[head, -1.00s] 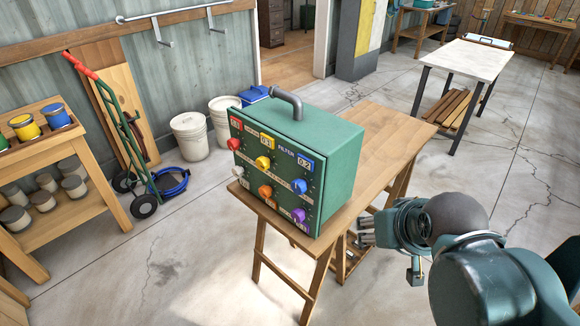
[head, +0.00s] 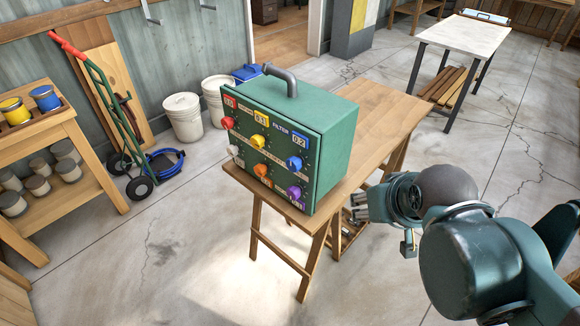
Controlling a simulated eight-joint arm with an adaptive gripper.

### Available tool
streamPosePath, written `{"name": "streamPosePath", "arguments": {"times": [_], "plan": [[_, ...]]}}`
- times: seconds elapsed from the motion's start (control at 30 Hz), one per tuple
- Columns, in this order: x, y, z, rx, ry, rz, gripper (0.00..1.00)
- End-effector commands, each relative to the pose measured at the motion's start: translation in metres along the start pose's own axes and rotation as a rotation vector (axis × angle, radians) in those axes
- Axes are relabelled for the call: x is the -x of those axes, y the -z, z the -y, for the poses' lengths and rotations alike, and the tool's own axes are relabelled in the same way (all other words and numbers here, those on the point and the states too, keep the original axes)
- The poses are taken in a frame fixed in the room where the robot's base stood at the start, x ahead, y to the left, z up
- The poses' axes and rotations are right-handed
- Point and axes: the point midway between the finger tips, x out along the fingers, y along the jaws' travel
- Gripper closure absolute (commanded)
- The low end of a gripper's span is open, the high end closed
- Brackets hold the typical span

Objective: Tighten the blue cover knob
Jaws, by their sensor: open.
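The blue cover knob (head: 293,163) is on the upper right of the front panel of a green box (head: 331,150), under a blue label reading 0.2. The box stands upright on a wooden trestle table (head: 385,112) and has a grey pipe handle on top. My gripper (head: 357,207) is to the right of the box, beside the table's edge, apart from the knob. Its fingers point left and look spread and empty. They are small in the picture, and my arm covers the area to the right.
The panel also has a red knob (head: 227,123), a yellow knob (head: 258,142), an orange knob (head: 261,170), a purple knob (head: 294,192) and a white one. A hand truck (head: 106,105) and white buckets (head: 183,117) stand behind. The floor in front of the box is clear.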

Motion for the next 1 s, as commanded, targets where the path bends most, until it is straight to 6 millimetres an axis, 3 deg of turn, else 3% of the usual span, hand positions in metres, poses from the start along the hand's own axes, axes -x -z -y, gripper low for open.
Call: {"name": "streamPosePath", "arguments": {"times": [0.27,1.0], "plan": [[-0.01,0.006,0.01,0.219,-0.029,0.043,0.59],[-0.044,0.037,0.058,1.14,-0.198,0.209,0.59]]}}
